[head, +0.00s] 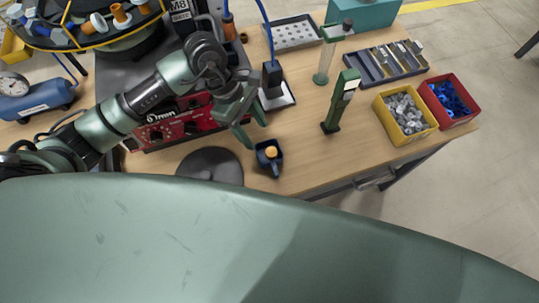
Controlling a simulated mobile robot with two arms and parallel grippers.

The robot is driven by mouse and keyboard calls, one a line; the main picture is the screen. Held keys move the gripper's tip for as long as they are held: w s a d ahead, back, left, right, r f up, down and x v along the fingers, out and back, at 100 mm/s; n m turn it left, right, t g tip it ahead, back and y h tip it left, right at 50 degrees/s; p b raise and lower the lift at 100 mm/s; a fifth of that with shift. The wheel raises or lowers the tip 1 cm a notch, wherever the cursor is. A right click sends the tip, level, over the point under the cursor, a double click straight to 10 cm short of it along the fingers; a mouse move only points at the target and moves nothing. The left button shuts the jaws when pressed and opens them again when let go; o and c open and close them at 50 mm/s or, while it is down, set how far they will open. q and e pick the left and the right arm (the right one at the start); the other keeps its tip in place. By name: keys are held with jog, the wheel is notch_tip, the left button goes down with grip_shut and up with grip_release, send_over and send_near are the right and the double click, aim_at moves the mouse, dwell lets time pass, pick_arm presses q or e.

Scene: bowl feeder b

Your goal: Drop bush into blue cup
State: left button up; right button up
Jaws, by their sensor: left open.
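The small dark blue cup (261,164) stands on the wooden table near its front edge, with its handle pointing toward the edge. An orange-brass bush (271,152) shows at the cup's mouth, seemingly inside the cup; how deep it sits cannot be told. My left gripper (256,136) is open and empty, just behind and up-left of the cup, fingers pointing toward it. My right gripper is not in view.
A round grey disc (210,164) lies left of the cup, before a red control box (165,128). A green post device (340,101) stands to the right. Yellow (408,138) and red (468,119) bins sit farther right. Table between cup and bins is mostly clear.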

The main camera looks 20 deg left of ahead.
pick_arm(q)
jog(key=shift+b+v, duration=0.45)
jog(key=shift+v, duration=1.9)
